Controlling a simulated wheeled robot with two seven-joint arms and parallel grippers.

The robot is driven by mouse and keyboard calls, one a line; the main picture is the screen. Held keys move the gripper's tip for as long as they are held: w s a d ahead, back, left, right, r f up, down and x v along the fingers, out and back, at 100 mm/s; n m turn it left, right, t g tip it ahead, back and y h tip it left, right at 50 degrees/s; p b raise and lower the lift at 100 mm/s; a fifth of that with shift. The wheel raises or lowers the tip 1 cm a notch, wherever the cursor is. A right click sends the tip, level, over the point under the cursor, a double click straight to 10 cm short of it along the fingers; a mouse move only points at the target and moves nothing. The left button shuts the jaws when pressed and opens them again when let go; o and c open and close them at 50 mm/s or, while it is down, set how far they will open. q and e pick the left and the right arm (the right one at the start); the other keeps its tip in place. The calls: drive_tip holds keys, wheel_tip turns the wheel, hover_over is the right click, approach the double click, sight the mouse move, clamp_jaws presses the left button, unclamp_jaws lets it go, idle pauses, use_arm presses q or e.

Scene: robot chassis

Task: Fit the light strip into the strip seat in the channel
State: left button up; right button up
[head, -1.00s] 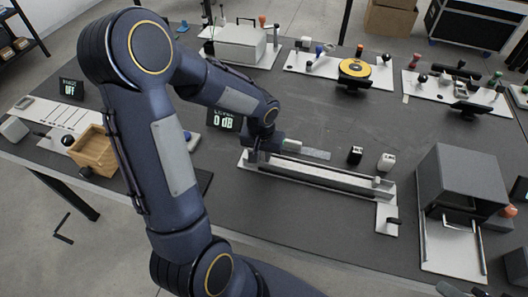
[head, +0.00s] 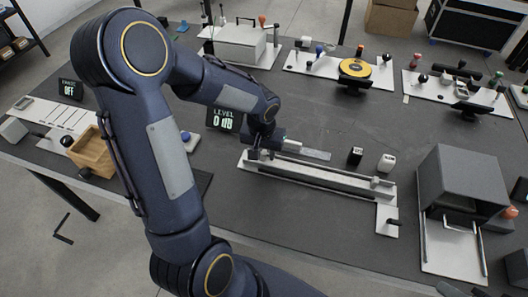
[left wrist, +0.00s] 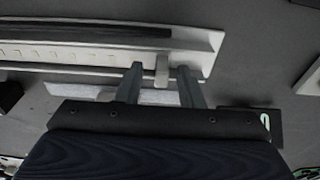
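The channel (head: 325,179) is a long pale rail lying across the middle of the table; it also shows in the left wrist view (left wrist: 105,53). A thin pale grey strip (head: 314,154), apparently the light strip, lies just behind the channel's left part. It shows partly covered by my fingers in the left wrist view (left wrist: 158,97). My left gripper (head: 262,154) is at the channel's left end. Its two fingers (left wrist: 160,78) stand apart around a small pale post (left wrist: 162,66), with gaps visible on both sides. My right gripper does not show clearly.
A black block (head: 355,156) and a white block (head: 387,162) stand behind the channel's right end. A grey box (head: 465,180) stands to the right. A display reading 0 dB (head: 222,119) is behind left. The table behind the strip is clear.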

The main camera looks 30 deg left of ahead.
use_arm(q)
wheel_tip(320, 180, up, 10)
drive_tip(key=s, duration=0.1)
drive_tip(key=s+d+r+t+h, duration=0.2)
drive_tip(key=s+d, duration=0.2)
drive_tip(key=s, duration=0.4)
drive_tip(key=s+d+r+m+t+h, duration=0.1)
drive_tip(key=s+d, duration=0.3)
drive_tip(key=s, duration=0.4)
drive_tip(key=shift+s+r+m+t+h+p, duration=0.35)
drive_tip(key=shift+r+t+h, duration=0.25)
drive_tip(key=shift+r, duration=0.2)
